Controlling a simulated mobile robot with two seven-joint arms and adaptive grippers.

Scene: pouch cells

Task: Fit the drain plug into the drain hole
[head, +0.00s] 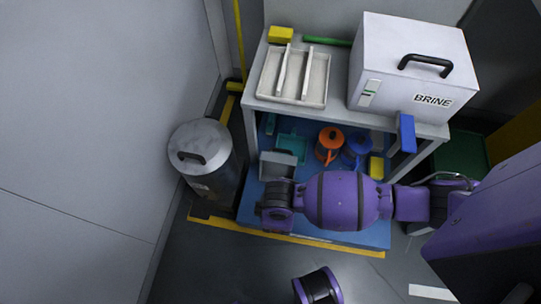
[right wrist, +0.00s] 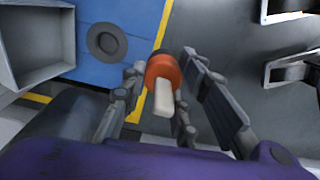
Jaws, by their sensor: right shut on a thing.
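The drain plug (right wrist: 163,72) shows in the right wrist view, with an orange-red body, a pale end toward the camera and a dark far end. My right gripper (right wrist: 158,95) is shut on it, with a finger on either side. The drain hole (right wrist: 106,43) is a dark round ring in the blue surface (right wrist: 135,16), to the left of the plug. In the head view my right arm covers the hole, and the plug and fingers cannot be made out. My left gripper is not in view.
A grey bin (right wrist: 33,40) stands on the blue surface left of the hole. In the head view, an orange jug (head: 328,147), a blue jug (head: 356,150) and a yellow block (head: 376,167) stand behind my arm. A grey drum (head: 205,155) is at left. The shelf (head: 340,112) overhangs behind.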

